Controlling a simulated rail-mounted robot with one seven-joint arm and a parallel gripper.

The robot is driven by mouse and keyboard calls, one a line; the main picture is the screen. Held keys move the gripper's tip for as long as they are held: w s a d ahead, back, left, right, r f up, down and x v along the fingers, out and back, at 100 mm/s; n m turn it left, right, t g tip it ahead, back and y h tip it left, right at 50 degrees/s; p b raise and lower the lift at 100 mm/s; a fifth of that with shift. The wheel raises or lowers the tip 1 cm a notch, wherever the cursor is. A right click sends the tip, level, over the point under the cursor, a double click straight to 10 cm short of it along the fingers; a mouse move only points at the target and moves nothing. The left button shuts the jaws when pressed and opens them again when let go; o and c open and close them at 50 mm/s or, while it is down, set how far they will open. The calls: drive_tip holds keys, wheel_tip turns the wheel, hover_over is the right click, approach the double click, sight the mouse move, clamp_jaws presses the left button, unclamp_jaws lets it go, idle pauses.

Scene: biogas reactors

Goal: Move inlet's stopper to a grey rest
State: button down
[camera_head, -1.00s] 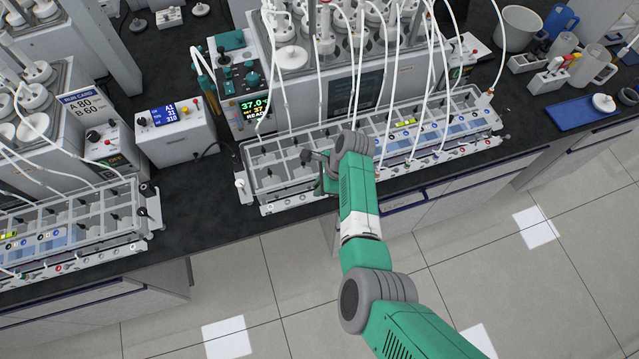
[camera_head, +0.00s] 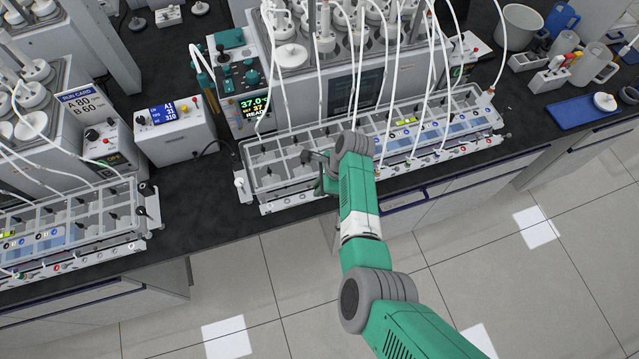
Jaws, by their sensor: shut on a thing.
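My gripper (camera_head: 322,184) is at the front edge of the long grey rack (camera_head: 285,195) on the bench, left of its middle. The arm's wrist covers part of the rack there. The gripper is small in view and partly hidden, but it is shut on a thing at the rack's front. I cannot make out that thing, nor tell whether it is the inlet's stopper. Several small dark fittings show in the rack's cells near the gripper. I cannot single out a grey rest.
White tubes rise from the rack to the reactor block (camera_head: 350,85) behind it. A control box (camera_head: 175,132) stands left on the black bench. A second rack (camera_head: 75,225) is at far left. A blue tray (camera_head: 580,113) lies at right. Bare bench (camera_head: 195,205) separates the racks.

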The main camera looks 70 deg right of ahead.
drive_tip(key=c, duration=1.3)
unclamp_jaws()
drive_tip(key=shift+c, duration=0.2)
drive_tip(key=p+v, duration=0.1)
drive_tip(key=v, duration=0.7)
